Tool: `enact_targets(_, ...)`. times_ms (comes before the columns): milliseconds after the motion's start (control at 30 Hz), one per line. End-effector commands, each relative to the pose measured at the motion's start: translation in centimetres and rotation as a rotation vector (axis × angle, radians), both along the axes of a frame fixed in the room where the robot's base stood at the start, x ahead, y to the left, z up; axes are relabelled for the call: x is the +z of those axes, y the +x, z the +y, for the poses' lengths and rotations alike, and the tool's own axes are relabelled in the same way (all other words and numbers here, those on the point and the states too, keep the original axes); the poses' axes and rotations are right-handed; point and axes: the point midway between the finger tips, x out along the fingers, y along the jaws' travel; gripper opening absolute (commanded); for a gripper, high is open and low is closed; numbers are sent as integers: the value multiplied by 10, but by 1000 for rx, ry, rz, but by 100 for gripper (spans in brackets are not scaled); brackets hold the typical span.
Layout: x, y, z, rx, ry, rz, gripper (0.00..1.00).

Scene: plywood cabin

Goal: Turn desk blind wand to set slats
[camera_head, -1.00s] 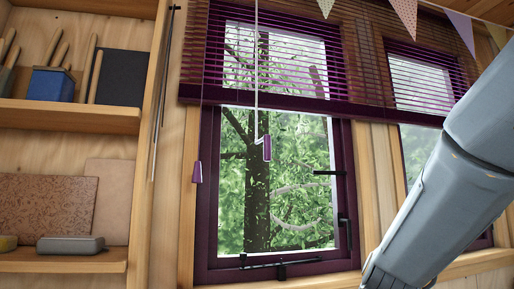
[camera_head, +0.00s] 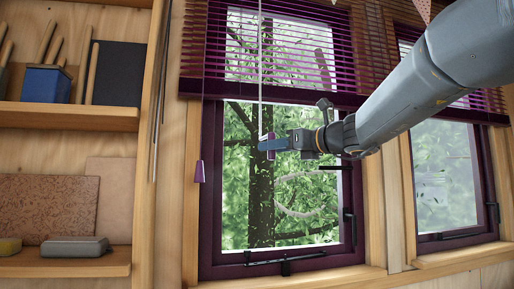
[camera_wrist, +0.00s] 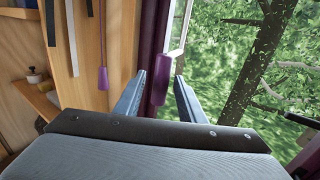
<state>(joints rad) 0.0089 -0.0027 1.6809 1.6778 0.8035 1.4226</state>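The desk blind (camera_head: 225,85) is purple-brown and covers the top of the window. Its thin white wand (camera_head: 260,60) hangs down in front of the glass and ends in a purple handle (camera_head: 271,154). My gripper (camera_head: 266,145) reaches in from the right at the handle's height, and a finger partly covers the handle. In the wrist view, the handle (camera_wrist: 160,80) hangs between my two fingertips with a gap on each side. My gripper (camera_wrist: 159,78) is open and holds nothing.
A thin cord with a purple tassel (camera_head: 199,172) hangs left of the wand; the tassel also shows in the wrist view (camera_wrist: 103,78). Black window stays (camera_head: 322,168) and a latch (camera_head: 348,215) are near. Shelves (camera_head: 65,115) with tools stand at left.

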Motion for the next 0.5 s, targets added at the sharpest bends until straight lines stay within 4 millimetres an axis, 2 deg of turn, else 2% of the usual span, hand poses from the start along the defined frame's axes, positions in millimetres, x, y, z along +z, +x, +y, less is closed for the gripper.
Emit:
enact_targets(233,1,25,28,4,-1,1,36)
enact_targets(500,0,34,41,7,-4,-1,36)
